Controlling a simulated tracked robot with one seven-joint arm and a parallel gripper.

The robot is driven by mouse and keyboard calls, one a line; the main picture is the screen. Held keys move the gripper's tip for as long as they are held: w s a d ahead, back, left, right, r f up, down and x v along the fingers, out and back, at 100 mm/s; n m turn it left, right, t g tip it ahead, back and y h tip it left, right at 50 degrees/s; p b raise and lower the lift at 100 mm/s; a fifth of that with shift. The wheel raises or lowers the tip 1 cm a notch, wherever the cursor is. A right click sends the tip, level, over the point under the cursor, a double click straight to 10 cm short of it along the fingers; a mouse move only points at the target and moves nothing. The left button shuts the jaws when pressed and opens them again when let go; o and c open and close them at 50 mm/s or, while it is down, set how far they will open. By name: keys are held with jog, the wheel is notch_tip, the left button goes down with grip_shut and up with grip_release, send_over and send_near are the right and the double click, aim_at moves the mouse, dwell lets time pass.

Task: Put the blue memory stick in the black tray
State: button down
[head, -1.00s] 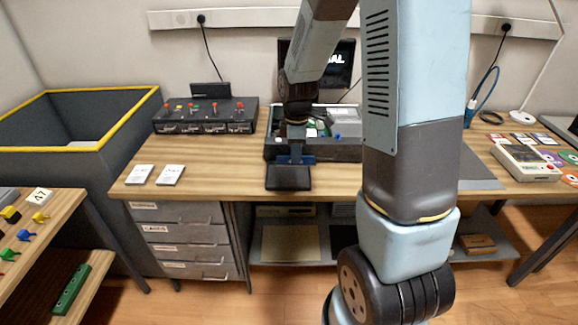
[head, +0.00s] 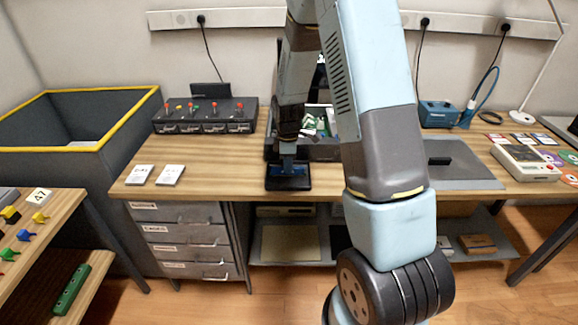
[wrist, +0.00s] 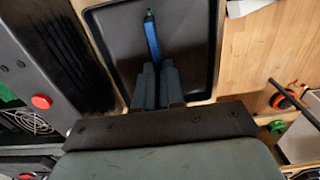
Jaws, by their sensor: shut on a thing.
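The black tray (head: 288,186) lies on the wooden bench near its front edge, and its bare floor and rim fill the top of the wrist view (wrist: 202,30). My gripper (head: 288,166) is directly over the tray, low and close to it. In the wrist view my gripper (wrist: 157,68) is shut on the blue memory stick (wrist: 152,40). The stick points away from the fingers, with a green tip at its far end, and shows within the tray's outline. I cannot tell whether it touches the tray floor.
An open dark case (head: 320,150) with green boards stands just behind the tray. A box with red knobs (head: 205,117) is at the back left. Two white cards (head: 155,175) lie left of the tray. A grey mat (head: 460,165) is to the right.

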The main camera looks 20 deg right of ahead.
jog(key=shift+f, duration=0.2)
jog(key=c, duration=1.2)
grip_release()
jog(key=shift+f, duration=0.1)
jog(key=shift+c, duration=0.2)
jog(key=s+r+m+t, duration=0.1)
jog(key=s+r+m, duration=0.15)
jog(key=r, duration=0.85)
jog(key=s+r+m, duration=0.1)
jog(key=s+r, duration=0.2)
jog(key=r, duration=0.7)
jog(key=s+r+m+t, duration=0.2)
jog(key=s+r+m, duration=0.3)
jog(key=s, duration=0.6)
jog(key=s+r+m+t, duration=0.2)
jog(key=s+r+m, duration=0.4)
jog(key=s, duration=0.6)
notch_tip(320, 180, up, 2)
jog(key=shift+d+r+t, duration=0.1)
jog(key=shift+d+t, duration=0.1)
jog(key=shift+t, duration=0.1)
